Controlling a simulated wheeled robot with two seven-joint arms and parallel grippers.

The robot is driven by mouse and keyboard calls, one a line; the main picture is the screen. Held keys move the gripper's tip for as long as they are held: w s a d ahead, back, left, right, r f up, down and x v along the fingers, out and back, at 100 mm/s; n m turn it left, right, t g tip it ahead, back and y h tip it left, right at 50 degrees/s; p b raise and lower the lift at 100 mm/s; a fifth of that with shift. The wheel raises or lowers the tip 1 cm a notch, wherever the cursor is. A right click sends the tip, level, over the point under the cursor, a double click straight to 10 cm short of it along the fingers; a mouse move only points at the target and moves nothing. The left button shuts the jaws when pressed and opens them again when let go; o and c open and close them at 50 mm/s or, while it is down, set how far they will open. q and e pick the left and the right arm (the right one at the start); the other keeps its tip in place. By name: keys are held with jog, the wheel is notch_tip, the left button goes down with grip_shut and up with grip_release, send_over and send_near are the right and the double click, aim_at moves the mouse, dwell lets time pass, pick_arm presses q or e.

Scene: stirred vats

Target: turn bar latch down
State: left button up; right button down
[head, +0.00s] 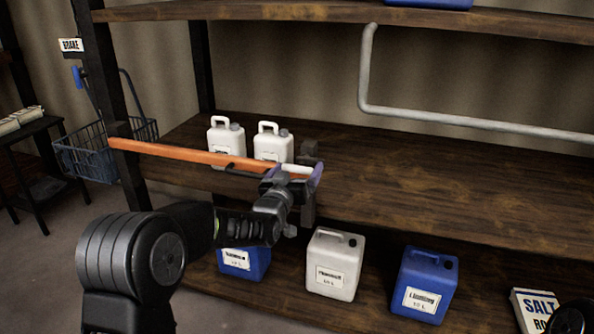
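The bar latch is a long orange bar (180,153). It runs level across the front of the shelf from the left post to a dark upright bracket (308,209). My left gripper (295,174) is at the bar's right end, by the bracket. Its purple fingertips look apart, with a short white piece between them. I cannot tell whether the fingers touch the bar or whether the white piece belongs to it. The gripper and wrist hide part of the bar's end and the bracket.
White jugs (225,137) stand behind the bar. Below are blue canisters (425,285), a white canister (334,264) and a salt bag (536,310). A grey pipe (470,122) crosses the upper right. A blue basket (88,155) hangs left. The middle shelf's right side is clear.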

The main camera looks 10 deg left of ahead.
pick_arm(q)
jog(key=c, duration=1.2)
jog(key=m+b, duration=0.3)
jog(key=b, duration=0.1)
jog(key=shift+f+m, duration=0.15)
jog(key=shift+m, duration=0.25)
jog(key=m+b, duration=0.3)
jog(key=shift+m, duration=0.3)
jog(key=m+b, duration=0.2)
jog(key=m, duration=0.3)
jog(key=shift+b, duration=0.3)
jog(key=m+b, duration=0.2)
jog(key=m, duration=0.3)
jog(key=shift+r, duration=0.2)
jog(key=shift+m, duration=0.4)
